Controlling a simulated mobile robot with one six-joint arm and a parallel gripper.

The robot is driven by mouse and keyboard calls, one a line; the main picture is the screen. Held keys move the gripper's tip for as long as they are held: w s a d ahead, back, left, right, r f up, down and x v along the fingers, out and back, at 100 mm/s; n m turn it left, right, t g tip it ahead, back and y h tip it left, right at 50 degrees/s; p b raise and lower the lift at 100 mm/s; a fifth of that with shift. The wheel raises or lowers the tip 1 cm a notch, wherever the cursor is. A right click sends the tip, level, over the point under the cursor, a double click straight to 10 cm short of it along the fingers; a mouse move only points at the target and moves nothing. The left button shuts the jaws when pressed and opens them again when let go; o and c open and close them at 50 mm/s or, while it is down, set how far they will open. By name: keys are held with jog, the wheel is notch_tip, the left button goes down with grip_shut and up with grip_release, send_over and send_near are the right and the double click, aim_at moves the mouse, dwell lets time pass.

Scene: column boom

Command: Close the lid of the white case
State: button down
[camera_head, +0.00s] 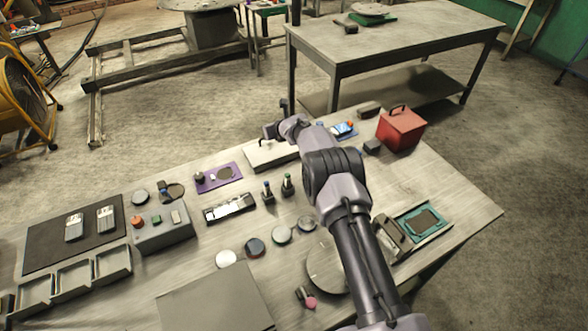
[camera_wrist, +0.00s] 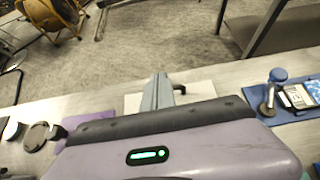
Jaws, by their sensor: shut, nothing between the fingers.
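The white case (camera_head: 262,158) lies near the far edge of the workbench. In the head view it looks like a low pale box, partly hidden by my arm. I cannot make out a raised lid, and the lid's exact position is unclear. My gripper (camera_head: 267,132) is at the case's far side, above or against it; I cannot tell whether it touches. In the wrist view my gripper (camera_wrist: 163,88) is shut and empty in front of the pale case (camera_wrist: 204,89), and my wrist hides most of the case.
A purple mat (camera_head: 232,172) with small parts lies left of the case. Two small bottles (camera_head: 287,184) stand in front. Beyond the bench is open floor and another table (camera_head: 400,40).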

jog(key=b+v, duration=0.3)
jog(key=v, duration=1.4)
jog(key=s+a+r+n+g+y+b, duration=0.1)
jog(key=s+a+r+n+b, duration=0.1)
jog(key=s+r+n, duration=0.65)
jog(key=s+a+r+n+g+y+b, duration=0.1)
jog(key=s+a+r+n+b, duration=0.1)
jog(key=s+r+n, duration=0.65)
jog(key=s+d+f+n+h+b, duration=0.1)
jog(key=s+d+f+n, duration=0.2)
jog(key=s, duration=0.6)
jog(key=s+d+f+n+g+h+b, duration=0.1)
jog(key=s+d+f+n+h, duration=0.1)
jog(key=s, duration=0.8)
jog(key=s+d+f+n+g+h+b, duration=0.1)
jog(key=s+d+f+n, duration=0.3)
jog(key=s, duration=0.6)
jog(key=shift+f+n+h+b, duration=0.3)
jog(key=shift+f+n+b, duration=0.1)
jog(key=shift+f, duration=0.2)
